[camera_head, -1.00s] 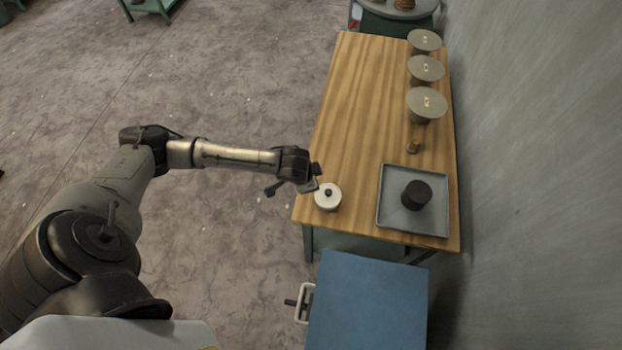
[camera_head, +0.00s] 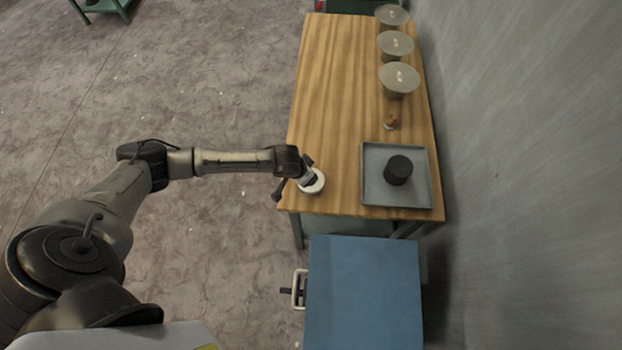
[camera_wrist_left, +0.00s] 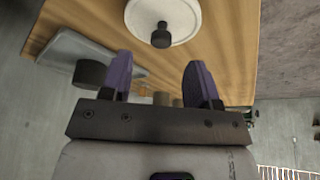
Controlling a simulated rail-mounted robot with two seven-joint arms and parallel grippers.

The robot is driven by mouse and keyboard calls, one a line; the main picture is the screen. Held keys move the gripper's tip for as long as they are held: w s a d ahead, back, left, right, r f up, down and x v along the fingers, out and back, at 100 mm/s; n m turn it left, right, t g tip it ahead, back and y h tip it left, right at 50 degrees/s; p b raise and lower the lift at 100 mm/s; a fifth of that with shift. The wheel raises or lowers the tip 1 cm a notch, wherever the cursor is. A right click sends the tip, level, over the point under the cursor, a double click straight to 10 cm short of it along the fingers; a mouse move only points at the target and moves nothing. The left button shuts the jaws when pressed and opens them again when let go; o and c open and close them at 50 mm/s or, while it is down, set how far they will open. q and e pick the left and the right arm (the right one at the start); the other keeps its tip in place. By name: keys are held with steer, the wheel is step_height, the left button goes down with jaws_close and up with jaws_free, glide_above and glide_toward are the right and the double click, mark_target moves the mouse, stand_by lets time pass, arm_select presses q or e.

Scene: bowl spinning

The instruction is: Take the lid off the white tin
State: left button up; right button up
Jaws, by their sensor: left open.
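The white tin (camera_head: 316,184) stands near the front left corner of the wooden table. Its round white lid (camera_wrist_left: 178,14) with a dark knob (camera_wrist_left: 161,36) shows at the top of the left wrist view, apart from the fingers. My left gripper (camera_head: 310,174) is at the tin and partly covers it in the head view. In the left wrist view the two purple fingers of my left gripper (camera_wrist_left: 158,80) are spread with nothing between them. The lid appears seated on the tin, though its edge is partly cut off. My right gripper is not in view.
A grey tray (camera_head: 368,190) with a dark round block (camera_head: 398,170) lies right of the tin. A small brown object (camera_head: 391,122) and several grey round-topped pots (camera_head: 399,78) stand farther back along the wall. A blue-topped cabinet (camera_head: 363,290) is in front of the table.

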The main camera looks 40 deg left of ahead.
arm_select(q)
steer(key=shift+x, duration=2.65)
steer(key=shift+a, duration=0.1)
steer(key=c, duration=1)
steer(key=shift+r, duration=0.1)
